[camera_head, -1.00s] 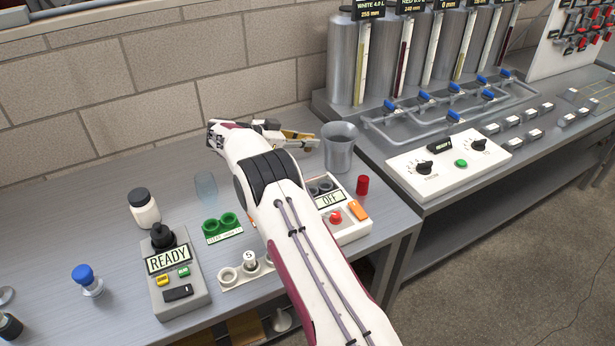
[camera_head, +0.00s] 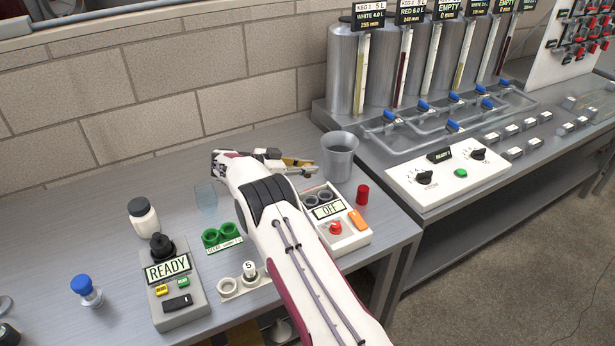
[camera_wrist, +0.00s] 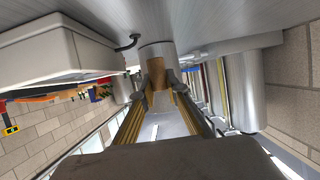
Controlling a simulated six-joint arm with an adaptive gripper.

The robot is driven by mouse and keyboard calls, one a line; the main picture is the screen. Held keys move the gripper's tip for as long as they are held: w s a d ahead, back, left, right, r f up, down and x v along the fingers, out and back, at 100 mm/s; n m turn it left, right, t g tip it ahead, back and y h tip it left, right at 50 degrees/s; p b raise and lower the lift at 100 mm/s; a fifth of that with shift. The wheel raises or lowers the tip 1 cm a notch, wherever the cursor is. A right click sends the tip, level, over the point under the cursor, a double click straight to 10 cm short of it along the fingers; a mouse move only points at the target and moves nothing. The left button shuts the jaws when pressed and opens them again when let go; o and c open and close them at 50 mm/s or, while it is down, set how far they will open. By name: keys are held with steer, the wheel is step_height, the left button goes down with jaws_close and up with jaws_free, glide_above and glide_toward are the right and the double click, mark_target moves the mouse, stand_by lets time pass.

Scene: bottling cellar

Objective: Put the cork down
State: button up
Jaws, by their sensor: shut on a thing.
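My gripper (camera_head: 300,163) reaches over the bench at the back, just left of the grey metal cup (camera_head: 340,157). In the wrist view, my gripper's fingertips (camera_wrist: 158,76) are closed around a small light-brown thing, which looks like the cork (camera_wrist: 157,66). The picture is upside down there, with the bench top above. The cork lies close to the bench surface, but I cannot tell whether it touches. In the head view the cork is not distinguishable from the tan fingers.
A clear glass (camera_head: 206,198), green holder (camera_head: 222,238), white jar (camera_head: 143,220) and READY box (camera_head: 182,302) stand left. The back-left bench is clear.

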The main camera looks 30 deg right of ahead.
mark_target(307, 176)
steer(key=shift+f, duration=1.85)
steer(key=shift+f, duration=0.1)
steer(key=o, duration=0.7)
steer(key=shift+c, duration=0.2)
steer(key=shift+v, duration=3.8)
